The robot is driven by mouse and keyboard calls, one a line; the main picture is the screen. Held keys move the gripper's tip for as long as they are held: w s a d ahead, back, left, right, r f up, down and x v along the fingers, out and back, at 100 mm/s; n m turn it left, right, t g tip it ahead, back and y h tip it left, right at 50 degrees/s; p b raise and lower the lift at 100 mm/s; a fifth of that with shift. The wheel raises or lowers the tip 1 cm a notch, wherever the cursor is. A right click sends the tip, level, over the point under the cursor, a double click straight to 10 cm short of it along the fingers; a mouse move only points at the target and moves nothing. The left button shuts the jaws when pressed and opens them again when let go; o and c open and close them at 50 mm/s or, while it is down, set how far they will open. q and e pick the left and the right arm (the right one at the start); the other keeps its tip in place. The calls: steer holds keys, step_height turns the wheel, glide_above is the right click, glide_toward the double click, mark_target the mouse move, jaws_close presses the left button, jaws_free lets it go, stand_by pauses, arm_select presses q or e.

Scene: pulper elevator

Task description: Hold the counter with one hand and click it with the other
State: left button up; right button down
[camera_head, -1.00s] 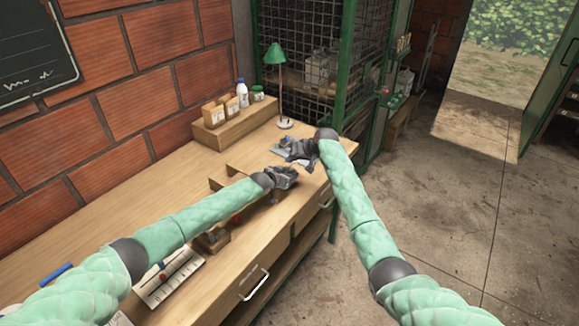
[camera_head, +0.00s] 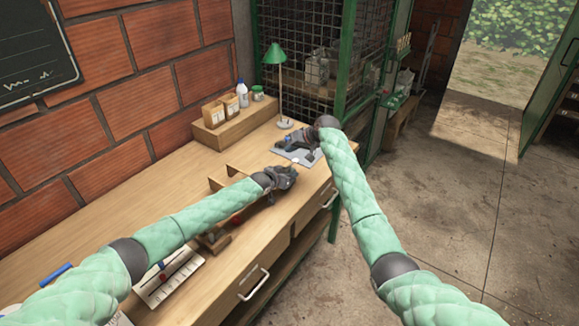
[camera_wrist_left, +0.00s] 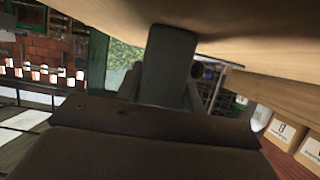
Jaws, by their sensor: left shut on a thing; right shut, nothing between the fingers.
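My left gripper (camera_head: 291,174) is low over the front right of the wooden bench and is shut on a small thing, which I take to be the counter. The fingers hide most of it, and its face cannot be read. In the left wrist view a dark grey block-like part (camera_wrist_left: 170,65) stands in the middle; I cannot tell whether it is a finger or the counter. My right gripper (camera_head: 284,143) is shut and empty. It is beyond and above the left gripper, apart from it, over a pale sheet (camera_head: 303,157).
The wooden bench (camera_head: 165,180) runs along the brick wall. A green lamp (camera_head: 276,56) and a wooden riser (camera_head: 232,127) with bags and bottles stand at the back. A ruled sheet (camera_head: 170,277) lies near the front left. Green mesh (camera_head: 305,60) borders the bench's far end.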

stand_by(0.4)
arm_select(q)
steer(key=o, duration=1.1)
